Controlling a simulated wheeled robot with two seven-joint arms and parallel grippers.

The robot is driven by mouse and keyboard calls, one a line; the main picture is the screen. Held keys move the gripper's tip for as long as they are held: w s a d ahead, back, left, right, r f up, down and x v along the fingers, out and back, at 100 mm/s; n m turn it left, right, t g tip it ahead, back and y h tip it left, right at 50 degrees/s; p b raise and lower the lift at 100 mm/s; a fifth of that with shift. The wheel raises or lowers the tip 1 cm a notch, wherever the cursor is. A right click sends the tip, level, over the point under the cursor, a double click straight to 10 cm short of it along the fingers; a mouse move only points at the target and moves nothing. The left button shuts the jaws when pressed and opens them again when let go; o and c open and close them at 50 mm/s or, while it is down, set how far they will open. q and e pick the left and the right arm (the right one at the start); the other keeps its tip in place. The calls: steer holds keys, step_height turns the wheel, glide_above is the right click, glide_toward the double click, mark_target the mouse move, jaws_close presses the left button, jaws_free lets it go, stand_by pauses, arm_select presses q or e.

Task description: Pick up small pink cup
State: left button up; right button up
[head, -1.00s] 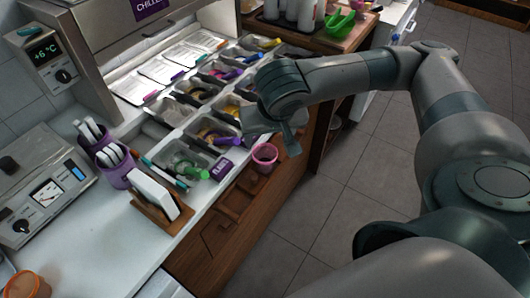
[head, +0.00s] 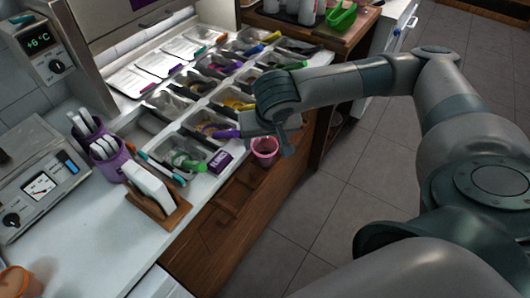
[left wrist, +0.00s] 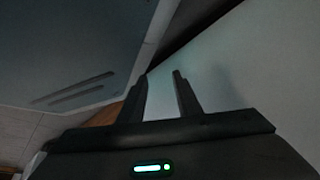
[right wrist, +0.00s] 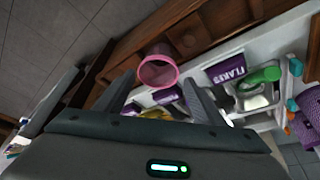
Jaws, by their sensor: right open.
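The small pink cup (head: 264,148) stands on the wooden ledge at the counter's front edge, right of the purple label. In the right wrist view the pink cup (right wrist: 158,68) shows its rim, just beyond and between the fingers. My right gripper (head: 284,146) is above and beside the cup in the head view, its fingers pointing down and partly covering the cup's right side. In the right wrist view the right gripper (right wrist: 162,90) is open, with nothing between its fingers. My left gripper (left wrist: 162,82) shows only in its own wrist view, its fingers apart and empty.
Topping trays with coloured scoops, such as the green one (head: 188,162), line the counter behind the cup. A purple label block (head: 220,161) stands close to the cup's left. A wooden holder with white cards (head: 158,198) stands at the front left.

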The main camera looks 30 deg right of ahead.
mark_target(265, 146)
steer(key=shift+f, duration=0.15)
steer(key=x, duration=0.3)
steer(key=shift+d+f, duration=0.2)
steer(key=shift+f, duration=0.1)
steer(key=shift+w+d+f+b, duration=0.1)
steer(key=shift+w+f+b, duration=0.3)
steer(key=shift+f, duration=0.2)
steer(key=shift+s, duration=0.1)
arm_select(q)
steer(key=shift+w+d+r+t, duration=0.15)
steer(key=shift+w+d, duration=0.1)
steer(key=shift+w, duration=0.3)
steer(key=shift+w+d+r+t, duration=0.15)
steer(key=shift+w+d, duration=0.1)
steer(key=shift+w, duration=0.3)
arm_select(e)
steer(key=c, duration=0.8)
